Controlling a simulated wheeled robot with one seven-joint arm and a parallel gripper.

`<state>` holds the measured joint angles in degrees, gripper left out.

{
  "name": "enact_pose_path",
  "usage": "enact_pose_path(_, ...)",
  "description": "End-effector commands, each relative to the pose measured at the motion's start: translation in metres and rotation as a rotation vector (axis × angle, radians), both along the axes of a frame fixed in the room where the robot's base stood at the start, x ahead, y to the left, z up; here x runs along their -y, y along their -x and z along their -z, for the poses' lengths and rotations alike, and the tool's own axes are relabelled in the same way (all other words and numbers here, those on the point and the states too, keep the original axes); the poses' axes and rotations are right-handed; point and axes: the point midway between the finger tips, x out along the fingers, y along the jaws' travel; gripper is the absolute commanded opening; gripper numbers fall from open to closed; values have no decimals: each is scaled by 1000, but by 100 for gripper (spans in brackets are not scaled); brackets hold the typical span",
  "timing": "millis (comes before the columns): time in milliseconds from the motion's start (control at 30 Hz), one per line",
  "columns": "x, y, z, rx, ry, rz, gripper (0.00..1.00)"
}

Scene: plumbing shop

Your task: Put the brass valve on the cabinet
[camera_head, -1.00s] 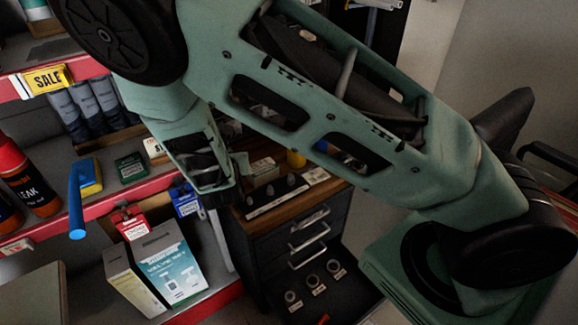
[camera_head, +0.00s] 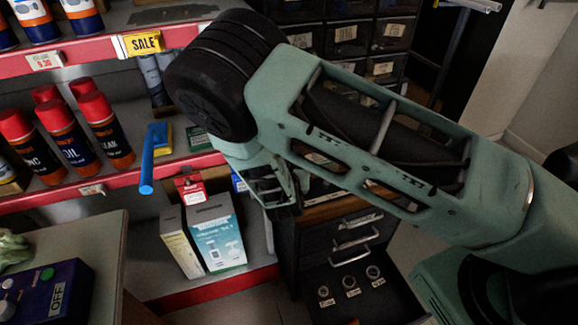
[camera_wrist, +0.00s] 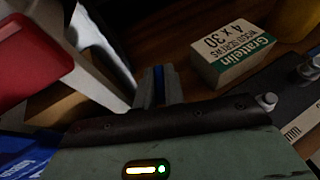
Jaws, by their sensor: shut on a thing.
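The cabinet (camera_head: 358,257) is dark with silver drawer handles and a wooden top, low in the middle of the head view. Its wooden top also shows in the wrist view (camera_wrist: 186,20). My gripper (camera_wrist: 158,84) points at the wooden top, near its left side. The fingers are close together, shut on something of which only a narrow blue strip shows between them. No brass can be made out, so the valve's body is hidden. In the head view my gripper (camera_head: 285,205) is at the cabinet's back left, its tips hidden.
A shelf with a red edge (camera_head: 205,290) holds a white carton (camera_head: 217,238) on the left. Spray cans (camera_head: 105,130) stand higher up.

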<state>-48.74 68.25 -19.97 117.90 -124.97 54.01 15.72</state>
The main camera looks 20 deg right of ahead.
Motion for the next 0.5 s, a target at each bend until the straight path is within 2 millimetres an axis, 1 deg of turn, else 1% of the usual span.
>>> enact_pose_path(233, 0, 0, 4, 1, 0, 0, 0)
enact_pose_path(267, 0, 0, 3, 0, 0, 0, 19)
enact_pose_path(300, 0, 0, 3, 0, 0, 0, 30)
enact_pose_path(333, 0, 0, 3, 0, 0, 0, 32)
enact_pose_path(500, 0, 0, 2, 0, 0, 0, 32)
